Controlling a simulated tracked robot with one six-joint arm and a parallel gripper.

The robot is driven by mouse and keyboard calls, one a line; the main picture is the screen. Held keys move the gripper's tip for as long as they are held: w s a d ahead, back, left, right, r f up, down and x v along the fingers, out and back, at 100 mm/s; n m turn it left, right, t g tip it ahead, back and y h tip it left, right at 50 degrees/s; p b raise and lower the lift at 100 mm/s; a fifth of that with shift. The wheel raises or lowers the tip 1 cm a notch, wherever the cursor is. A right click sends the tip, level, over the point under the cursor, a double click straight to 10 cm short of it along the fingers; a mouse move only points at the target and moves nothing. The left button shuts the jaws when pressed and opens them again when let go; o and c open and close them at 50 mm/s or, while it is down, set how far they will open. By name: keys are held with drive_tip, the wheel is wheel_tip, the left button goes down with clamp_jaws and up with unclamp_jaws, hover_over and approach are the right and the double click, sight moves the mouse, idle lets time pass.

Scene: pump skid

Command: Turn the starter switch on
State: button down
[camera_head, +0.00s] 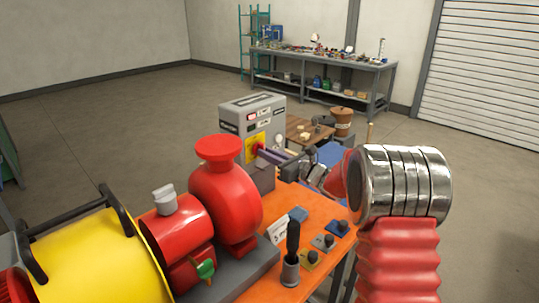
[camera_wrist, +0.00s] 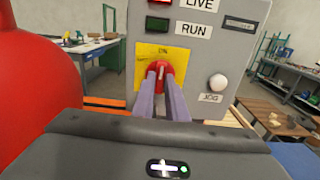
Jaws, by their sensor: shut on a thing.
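The starter box (camera_head: 240,112) is a grey cabinet beyond the red pump. It fills the top of the wrist view, with a yellow plate (camera_wrist: 180,58) marked ON at its top. The red starter switch knob (camera_wrist: 161,70) sits on this plate, and its pale line looks about upright, toward ON. My gripper (camera_wrist: 162,80) has its two purple fingers shut on the knob, one on each side. In the head view, my gripper (camera_head: 262,152) reaches the box front from the right. The fingers hide the lower part of the knob.
A red lamp (camera_wrist: 158,6) marked LIVE and a dark green lamp (camera_wrist: 157,24) marked RUN are above the plate. A white JOG button (camera_wrist: 217,82) is at right. The red pump (camera_head: 225,195) stands close left of my arm. An orange table (camera_head: 255,288) lies below.

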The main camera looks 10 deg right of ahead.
drive_tip(key=c, duration=1.8)
unclamp_jaws()
drive_tip(key=shift+o, duration=0.2)
drive_tip(key=shift+d, duration=0.1)
drive_tip(key=v, duration=1.3)
drive_tip(key=shift+s+d, duration=0.2)
drive_tip(key=shift+s, duration=0.05)
drive_tip(key=shift+s, duration=0.1)
